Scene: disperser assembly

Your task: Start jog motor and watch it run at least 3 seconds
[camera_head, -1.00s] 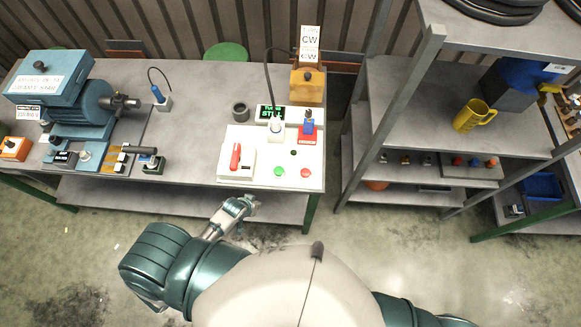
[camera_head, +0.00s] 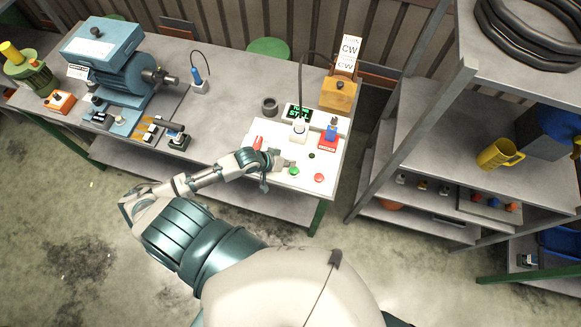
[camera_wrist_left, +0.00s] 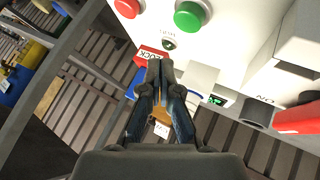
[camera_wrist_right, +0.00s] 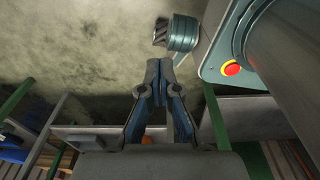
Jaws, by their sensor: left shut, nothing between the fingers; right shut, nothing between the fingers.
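The white control panel (camera_head: 312,178) lies on the bench, with a green button (camera_head: 293,171), a red button (camera_head: 319,177) and a red lever (camera_head: 257,143) partly behind my left gripper. The green button (camera_wrist_left: 189,17) and red button (camera_wrist_left: 127,6) also show in the left wrist view. My left gripper (camera_head: 272,164) is shut and empty over the panel, left of the green button. A small display (camera_head: 298,113) seems to read "STILL". The blue motor (camera_head: 126,77) stands on the bench at the left. My right gripper (camera_wrist_right: 157,68) is shut and empty, pointing at the floor.
A yellow box with a "CW" card (camera_head: 338,94) stands behind the panel. A grey shelf rack (camera_head: 430,110) with a yellow mug (camera_head: 497,155) stands at the right.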

